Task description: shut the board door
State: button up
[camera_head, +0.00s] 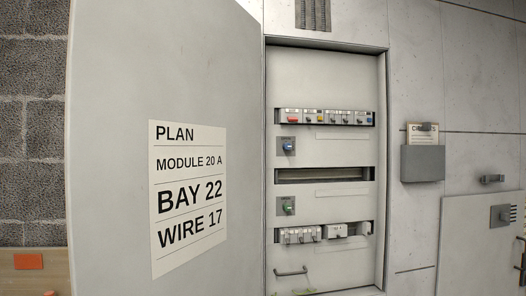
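The board door (200,60) stands wide open on the left side of the view, hinged at the left edge of the board. A white plan label (188,192) on its inner face reads PLAN, MODULE 20 A, BAY 22, WIRE 17. The open board (325,88) shows a top row of breakers (322,117), an empty slot (322,176) and a lower row of modules (318,233) with a gap at its right. My gripper is not in view.
A grey holder (422,164) with a paper sits on the wall right of the board. Below it a grey panel (470,250) stands at the lower right. A wooden surface with an orange piece (28,262) shows at the lower left.

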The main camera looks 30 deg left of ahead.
aim_at(162, 133)
jog(key=u, duration=0.7)
jog(key=i, duration=0.1)
jog(key=z, duration=1.75)
jog(key=k, duration=2.8)
jog(key=u, duration=1.3)
jog(key=i, duration=1)
jog(key=u, duration=0.1)
